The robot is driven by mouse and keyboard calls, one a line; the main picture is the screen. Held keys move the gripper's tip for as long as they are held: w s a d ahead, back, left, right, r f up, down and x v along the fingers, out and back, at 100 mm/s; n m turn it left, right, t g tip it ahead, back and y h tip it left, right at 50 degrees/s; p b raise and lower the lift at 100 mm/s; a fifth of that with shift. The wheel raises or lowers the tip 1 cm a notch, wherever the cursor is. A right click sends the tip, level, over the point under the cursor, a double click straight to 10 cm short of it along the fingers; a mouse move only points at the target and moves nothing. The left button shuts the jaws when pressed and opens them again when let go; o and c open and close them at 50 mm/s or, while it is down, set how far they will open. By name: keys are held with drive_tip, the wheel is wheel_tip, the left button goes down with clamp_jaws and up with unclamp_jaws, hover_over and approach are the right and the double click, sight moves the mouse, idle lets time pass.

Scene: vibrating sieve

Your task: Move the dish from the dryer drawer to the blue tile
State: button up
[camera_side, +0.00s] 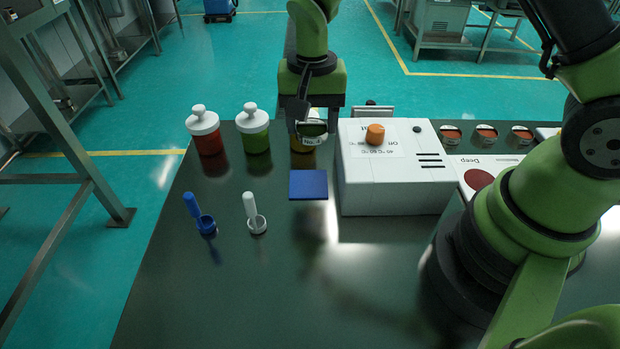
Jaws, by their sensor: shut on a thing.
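My gripper (312,116) is at the back of the table, left of the white dryer (395,185), with its fingers pointing down. It is shut on a small round dish (313,128), which it holds in the air; the fingers partly hide it. The blue tile (308,186) lies flat and bare on the table, in front of the gripper and beside the dryer's left side. The dryer drawer (373,112) sticks out at the far side of the dryer; its inside is hidden.
A yellow jar (303,145) stands behind the dish, partly hidden. Red (208,140) and green (256,138) jars with white lids stand left of it. A blue scoop (205,222) and a white scoop (256,222) stand in front. The front middle of the table is clear.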

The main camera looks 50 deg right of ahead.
hover_over(308, 179)
wheel_tip(308, 179, down, 5)
drive_tip(key=shift+s+f, duration=0.1)
drive_tip(key=shift+f, duration=2.4)
drive_tip(key=shift+f, duration=0.15)
drive_tip(key=o, duration=0.9)
